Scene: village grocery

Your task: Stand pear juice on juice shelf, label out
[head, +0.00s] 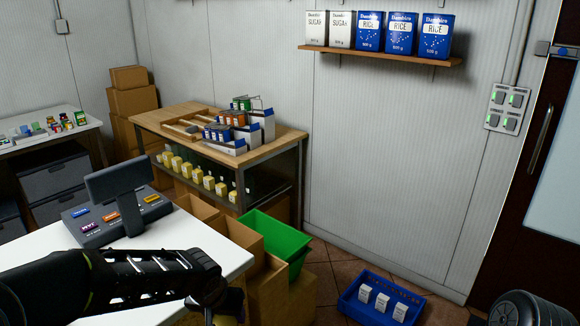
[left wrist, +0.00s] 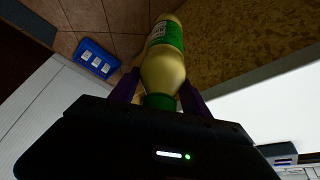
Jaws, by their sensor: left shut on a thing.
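A bottle of pale yellow juice (left wrist: 163,72) with a green label and green cap is between the purple fingers of my left gripper (left wrist: 160,90) in the left wrist view. The fingers are shut on it near the cap end. In the head view my left gripper (head: 226,306) is low, by the white counter's right corner, and the bottle is mostly hidden there. My right gripper is not in view.
The white counter (head: 190,240) with a till (head: 118,200) is in front. Cardboard boxes (head: 270,292) and a green crate (head: 275,240) stand between it and the table. A blue crate (head: 350,304) with white cartons is on the floor. Some tiled floor (head: 325,268) is clear.

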